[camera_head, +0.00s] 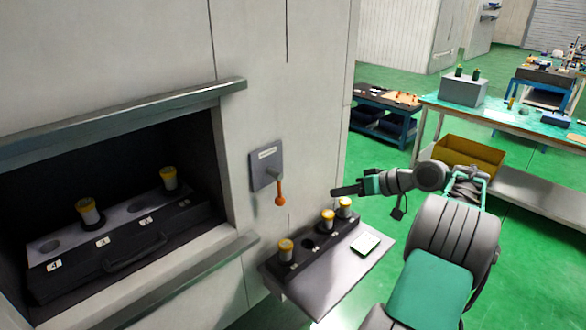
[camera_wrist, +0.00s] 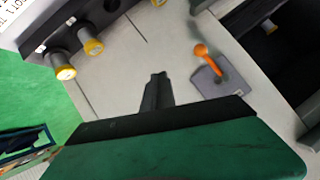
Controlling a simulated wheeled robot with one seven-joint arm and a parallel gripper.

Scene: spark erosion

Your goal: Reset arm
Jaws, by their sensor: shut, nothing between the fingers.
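My gripper (camera_head: 336,191) is shut and empty. In the head view it points left toward the machine's pale front, above the small side shelf and apart from the yellow-capped holders. In the wrist view the closed fingers (camera_wrist: 158,80) point at the machine wall. My arm reaches in from the right, with a green link and dark joints. A lever with an orange knob (camera_head: 280,199) hangs down from a grey plate (camera_head: 264,165) on the machine front, left of the gripper; the orange knob (camera_wrist: 201,50) also shows in the wrist view.
The side shelf (camera_head: 338,287) carries a dark rack with several yellow-capped holders (camera_head: 328,218) and a small pad. The open machine bay at left holds a rack (camera_head: 120,245) with two yellow-capped holders. A yellow bin (camera_head: 468,160) and workbenches stand behind. Green floor lies between.

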